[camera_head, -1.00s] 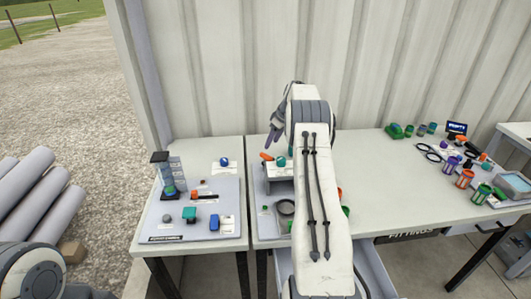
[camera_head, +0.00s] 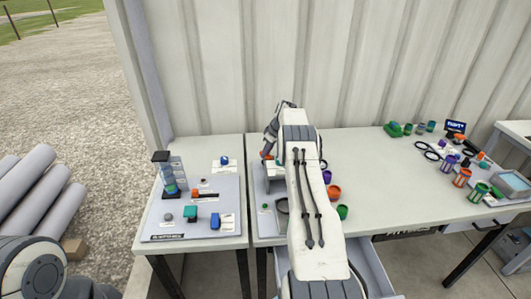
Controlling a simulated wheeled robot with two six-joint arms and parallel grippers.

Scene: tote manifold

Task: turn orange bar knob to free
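An orange bar knob (camera_head: 264,155) shows as a small patch of orange on the grey raised box (camera_head: 268,182) on the middle table. My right gripper (camera_head: 268,150) points down right at this knob and covers most of it. I cannot tell whether its fingers touch or grip the knob, nor how the bar is turned. My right arm hides much of the box. Another orange bar with a black end (camera_head: 207,194) lies on the grey board of the left table. My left gripper is out of view; only part of my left arm shows at the lower left.
The left board (camera_head: 165,220) carries a clear column (camera_head: 168,175), a green block (camera_head: 190,214) and a blue block (camera_head: 214,221). Orange (camera_head: 334,192) and green (camera_head: 343,211) cups stand right of my arm. An open drawer (camera_head: 372,268) juts out below. The right table's middle is clear.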

